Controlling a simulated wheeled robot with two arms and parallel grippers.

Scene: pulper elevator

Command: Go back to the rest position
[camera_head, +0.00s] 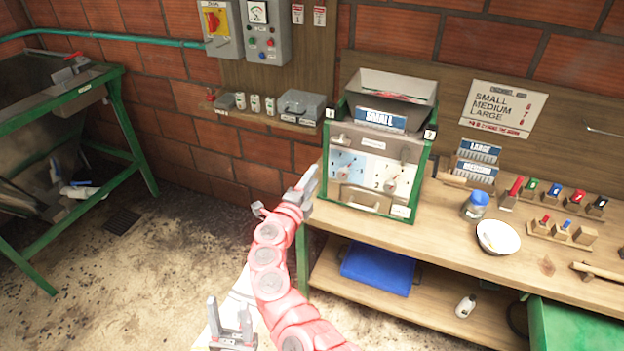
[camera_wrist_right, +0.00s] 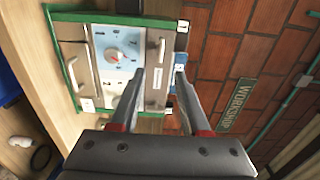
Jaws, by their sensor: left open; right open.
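My right gripper (camera_head: 304,187) is raised at the end of the red arm, in front of the left edge of the green-framed machine (camera_head: 346,138). In the right wrist view its two fingers (camera_wrist_right: 160,72) are apart with nothing between them, facing the machine's front panel (camera_wrist_right: 105,92), which appears turned sideways. My left gripper (camera_head: 229,312) is low at the bottom of the head view, fingers apart and empty, above the floor. Most of the left arm is hidden.
The wooden bench (camera_head: 450,225) holds a blue-lidded jar (camera_head: 476,204), a white bowl (camera_head: 498,237) and several coloured stamps. A blue tray (camera_head: 378,268) lies on the lower shelf. A green-framed table (camera_head: 128,130) stands at left. The floor between is open.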

